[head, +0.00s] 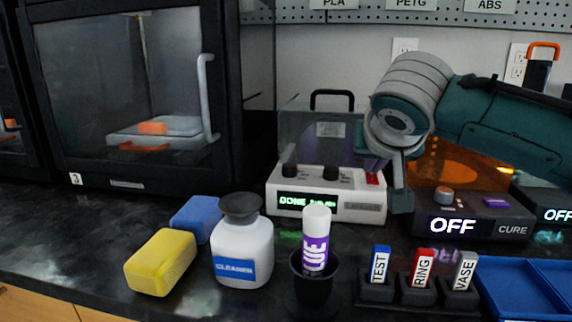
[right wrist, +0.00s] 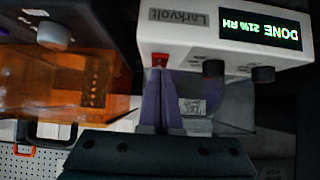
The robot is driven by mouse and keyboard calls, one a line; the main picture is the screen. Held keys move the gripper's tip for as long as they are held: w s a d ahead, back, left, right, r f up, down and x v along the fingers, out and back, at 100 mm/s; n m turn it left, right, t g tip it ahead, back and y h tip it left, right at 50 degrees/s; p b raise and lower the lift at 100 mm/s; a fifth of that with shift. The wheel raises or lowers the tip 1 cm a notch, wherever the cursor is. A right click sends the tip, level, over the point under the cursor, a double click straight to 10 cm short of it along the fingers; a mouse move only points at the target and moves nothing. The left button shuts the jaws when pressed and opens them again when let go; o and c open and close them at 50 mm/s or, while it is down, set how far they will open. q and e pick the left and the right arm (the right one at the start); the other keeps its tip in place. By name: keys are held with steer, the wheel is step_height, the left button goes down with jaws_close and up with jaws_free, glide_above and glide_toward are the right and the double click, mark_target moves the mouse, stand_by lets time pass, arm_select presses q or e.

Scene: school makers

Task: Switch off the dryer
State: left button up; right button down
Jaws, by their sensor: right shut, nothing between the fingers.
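The dryer (head: 280,204) is a white box with a clear lid, a black handle, two dark knobs and a green display reading "DONE". In the right wrist view the dryer (right wrist: 187,38) appears upside down, and its display reads "DONE 21% RH". Its red switch (head: 372,178) sits at the front panel's right end; the switch also shows in the right wrist view (right wrist: 160,60). My right gripper (right wrist: 165,75) is shut and empty, its purple fingertips right at the red switch. I cannot tell whether they touch it. My left gripper is not in view.
A cure unit (head: 470,222) reading "OFF" stands right of the dryer. In front are a cleaner bottle (head: 243,250), a glue stick (head: 316,240) in a black cup, yellow (head: 160,262) and blue sponges, labelled sticks and a blue tray (head: 520,290). A 3D printer (head: 125,100) stands left.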

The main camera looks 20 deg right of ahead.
stand_by(0.3)
steer(key=shift+f+p, duration=0.15)
steer(key=shift+p, duration=0.2)
steer(key=shift+w+f, duration=0.1)
steer(key=shift+w+d, duration=0.15)
steer(key=shift+w+d+r, duration=0.3)
steer(key=shift+w+r, duration=0.05)
steer(key=shift+w, duration=0.15)
